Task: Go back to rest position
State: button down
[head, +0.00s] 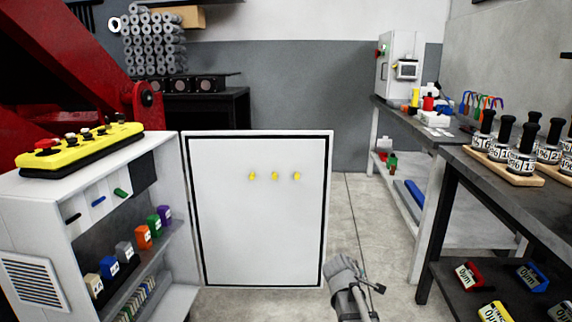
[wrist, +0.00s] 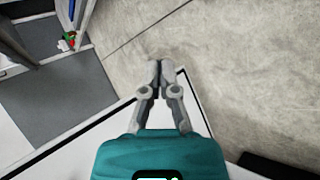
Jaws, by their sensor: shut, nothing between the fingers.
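My gripper (wrist: 159,66) is shut and empty in the wrist view, its two grey fingertips together above the pale concrete floor. A white panel edge with a dark line, seemingly the cabinet door (wrist: 60,142), lies below and behind the fingers in that view. In the head view a grey part of my arm shows at the bottom centre, just right of the open white door (head: 255,225). Whether it touches the door cannot be told. Most of my arm is out of view.
The open cabinet (head: 60,200) at left holds coloured blocks, with a yellow control box (head: 78,148) on top. A dark table (head: 465,175) with black-handled weights stands at right. A bench (head: 405,118) stands behind it. Clear floor (head: 375,240) lies between door and tables.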

jog(key=s+a+f+m+g+y, duration=0.2)
jog(key=s+m, duration=0.1)
jog(key=s, duration=0.3)
jog(key=s+a+f+m+g+y+p, duration=0.1)
jog(key=s+a+m+g+y, duration=0.1)
jog(key=s+m, duration=0.3)
jog(key=s+a+f+m+g+y, duration=0.2)
jog(key=s, duration=0.6)
notch_tip(320, 180, up, 38)
jog(key=p, duration=3.8)
jog(key=shift+a+r+g+y, duration=0.2)
jog(key=shift+a+g+y, duration=0.1)
jog(key=shift+a+y, duration=0.1)
